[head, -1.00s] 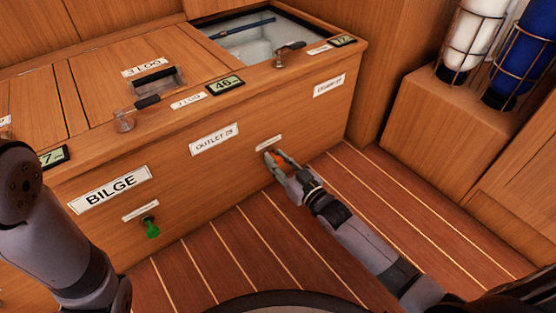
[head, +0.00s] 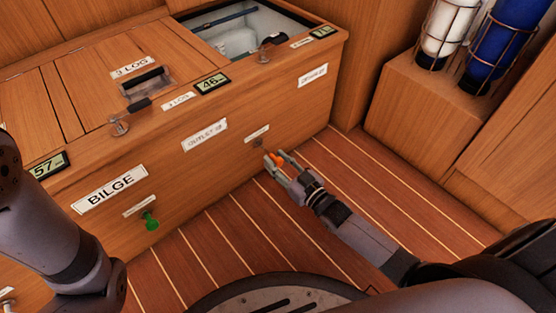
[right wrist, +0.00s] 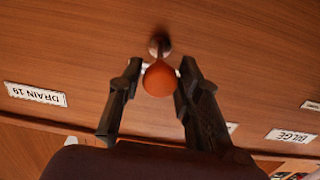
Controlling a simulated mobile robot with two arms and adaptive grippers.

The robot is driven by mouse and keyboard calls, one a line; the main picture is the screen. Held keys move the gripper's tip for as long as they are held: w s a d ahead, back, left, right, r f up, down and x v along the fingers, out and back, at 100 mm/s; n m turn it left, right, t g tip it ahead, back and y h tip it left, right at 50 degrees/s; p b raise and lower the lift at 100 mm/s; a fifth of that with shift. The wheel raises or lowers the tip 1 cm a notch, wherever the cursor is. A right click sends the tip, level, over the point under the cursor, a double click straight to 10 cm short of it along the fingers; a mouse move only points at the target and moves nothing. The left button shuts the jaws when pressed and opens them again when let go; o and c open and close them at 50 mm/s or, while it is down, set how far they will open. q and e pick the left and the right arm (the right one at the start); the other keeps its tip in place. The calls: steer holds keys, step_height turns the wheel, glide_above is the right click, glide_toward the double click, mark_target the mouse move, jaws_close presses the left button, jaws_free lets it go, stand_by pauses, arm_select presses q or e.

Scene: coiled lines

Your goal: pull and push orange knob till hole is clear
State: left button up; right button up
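The orange knob (head: 279,158) stands out from the front of the wooden chest, under a small white label. It also shows in the right wrist view (right wrist: 160,80), where a short stem joins it to a round fitting (right wrist: 159,45) in the panel. My right gripper (head: 275,160) has its fingers on both sides of the knob, closed on it, with the fingertips a little off the panel. I cannot see into the hole behind the stem. My left arm enters at the left of the head view; its gripper is out of the picture.
A green knob (head: 150,221) sits lower left under the BILGE plate (head: 110,188). The chest top has an open bin (head: 240,36) with pale contents. Caged white (head: 446,30) and blue (head: 502,42) cylinders stand at the right. The striped floor (head: 235,235) before the chest is clear.

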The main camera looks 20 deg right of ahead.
steer(key=shift+o, duration=1.2)
steer(key=shift+s, duration=0.15)
steer(key=v, duration=1.1)
steer(key=shift+s+d, duration=0.15)
steer(key=shift+s, duration=0.2)
steer(key=shift+c, duration=0.4)
